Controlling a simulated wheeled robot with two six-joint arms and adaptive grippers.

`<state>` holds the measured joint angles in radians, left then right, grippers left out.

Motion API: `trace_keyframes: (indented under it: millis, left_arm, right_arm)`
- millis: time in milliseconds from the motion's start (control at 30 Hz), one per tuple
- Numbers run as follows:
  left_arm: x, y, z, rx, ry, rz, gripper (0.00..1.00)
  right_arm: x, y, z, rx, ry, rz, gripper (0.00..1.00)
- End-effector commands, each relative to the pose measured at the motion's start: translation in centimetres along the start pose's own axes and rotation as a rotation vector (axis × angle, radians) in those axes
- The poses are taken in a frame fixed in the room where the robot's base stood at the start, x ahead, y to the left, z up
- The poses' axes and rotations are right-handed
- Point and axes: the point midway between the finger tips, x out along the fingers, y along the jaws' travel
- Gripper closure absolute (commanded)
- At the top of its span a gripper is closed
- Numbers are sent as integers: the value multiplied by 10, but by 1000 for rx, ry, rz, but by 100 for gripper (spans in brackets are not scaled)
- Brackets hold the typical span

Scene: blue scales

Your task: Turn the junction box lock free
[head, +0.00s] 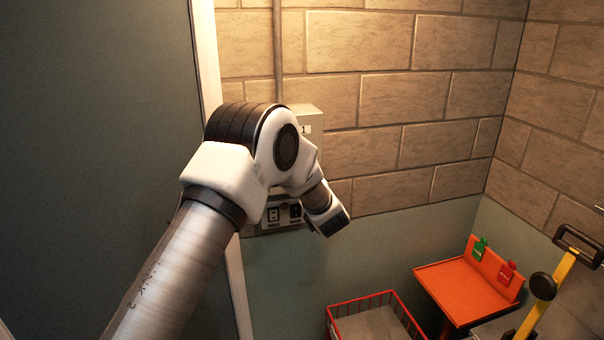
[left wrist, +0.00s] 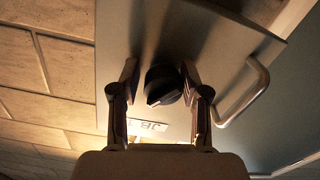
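The grey junction box (head: 305,113) is on the brick wall in the head view, largely hidden behind my left arm. In the left wrist view its grey front (left wrist: 215,38) fills the upper middle, with a round black lock knob (left wrist: 163,86) on it. My left gripper (left wrist: 160,72) is open, with one finger on each side of the knob. A gap shows at the left finger; the right finger is very near the knob, and I cannot tell whether it touches. The head view does not show the fingers clearly. My right gripper is in neither view.
A bent metal handle (left wrist: 248,98) sits beside the knob. Below the box is a switch panel (head: 268,228). A red wire basket (head: 340,312), an orange stand (head: 455,285) with green and red tags, and a yellow bar (head: 540,305) stand at lower right.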

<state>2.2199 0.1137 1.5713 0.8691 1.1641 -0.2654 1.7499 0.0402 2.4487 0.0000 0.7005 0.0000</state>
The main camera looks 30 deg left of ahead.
Motion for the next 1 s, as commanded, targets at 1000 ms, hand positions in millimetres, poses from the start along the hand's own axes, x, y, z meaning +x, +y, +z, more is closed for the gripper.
trace_keyframes:
  millis: [1000]
  left_arm:
    - [-1,5,-5,317,9,7,97]
  right_arm:
    - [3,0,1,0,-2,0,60]
